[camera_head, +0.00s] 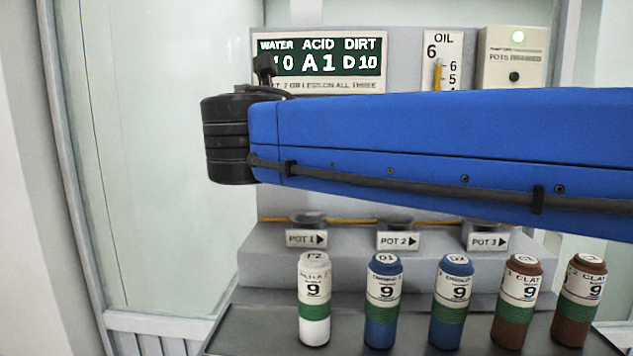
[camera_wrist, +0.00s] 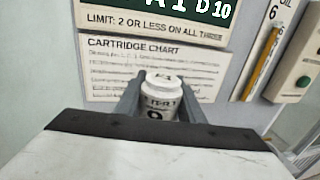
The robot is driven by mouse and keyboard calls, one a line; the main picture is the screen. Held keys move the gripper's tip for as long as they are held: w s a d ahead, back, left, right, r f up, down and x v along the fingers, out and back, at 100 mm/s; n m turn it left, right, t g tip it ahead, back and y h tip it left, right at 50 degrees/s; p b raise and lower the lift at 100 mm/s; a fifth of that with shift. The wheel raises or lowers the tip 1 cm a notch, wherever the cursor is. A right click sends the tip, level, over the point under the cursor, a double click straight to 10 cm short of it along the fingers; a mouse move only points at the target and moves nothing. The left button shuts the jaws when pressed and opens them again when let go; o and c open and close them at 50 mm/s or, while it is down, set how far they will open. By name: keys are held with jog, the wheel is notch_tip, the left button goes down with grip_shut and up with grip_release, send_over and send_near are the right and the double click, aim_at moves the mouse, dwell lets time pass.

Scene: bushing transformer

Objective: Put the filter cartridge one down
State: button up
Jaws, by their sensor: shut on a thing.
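In the wrist view my gripper (camera_wrist: 162,88) is shut on a white filter cartridge (camera_wrist: 161,106). Its grey fingers stand on both sides of it. The cartridge's cap faces the camera, and its label is only partly readable, with its lower part hidden by the gripper body. It is in front of the cartridge chart panel; I cannot tell the gap to the panel. In the head view my blue arm crosses the middle of the picture, and neither the gripper nor the held cartridge shows.
A white cartridge (camera_head: 314,305), two blue ones (camera_head: 384,310) (camera_head: 452,310) and two brown ones (camera_head: 516,315) (camera_head: 579,310) stand upright in a row on the grey shelf (camera_head: 262,338). Behind are three pots with signs (camera_head: 306,239). The shelf left of the white cartridge is clear.

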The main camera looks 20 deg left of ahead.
jog(key=w+f, duration=0.3)
jog(key=f, duration=0.8)
jog(key=shift+a+f, duration=0.2)
jog(key=shift+a, duration=0.2)
jog(key=shift+f, duration=0.15)
jog(key=o, duration=1.2)
jog(key=s, duration=1.2)
jog(key=shift+d, duration=0.25)
